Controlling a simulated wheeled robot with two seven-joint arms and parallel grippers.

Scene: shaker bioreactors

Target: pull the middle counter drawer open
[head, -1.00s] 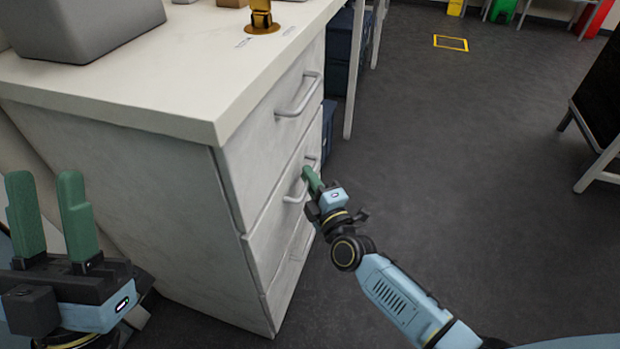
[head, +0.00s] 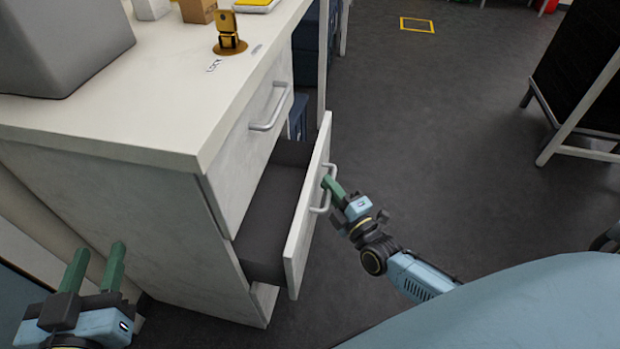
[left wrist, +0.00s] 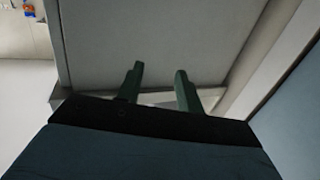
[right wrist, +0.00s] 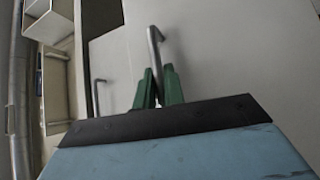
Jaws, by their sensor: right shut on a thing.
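The middle counter drawer (head: 305,215) stands part way out of the white counter (head: 120,215). Its dark inside (head: 270,215) shows and looks empty. Its bar handle (head: 321,203) is on the front panel; it also shows in the right wrist view (right wrist: 155,45). My right gripper (head: 329,184) is shut on that handle, and its green fingers (right wrist: 160,88) close around the bar in the right wrist view. My left gripper (head: 95,268) is at the lower left beside the counter's side panel. Its fingers are apart and empty, as the left wrist view (left wrist: 157,85) also shows.
The top drawer with its handle (head: 270,107) is closed above. On the countertop are a grey box (head: 60,45), a gold fixture (head: 228,35) and a small brown box (head: 198,10). A black board on a stand (head: 585,80) is at the right. Floor between is clear.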

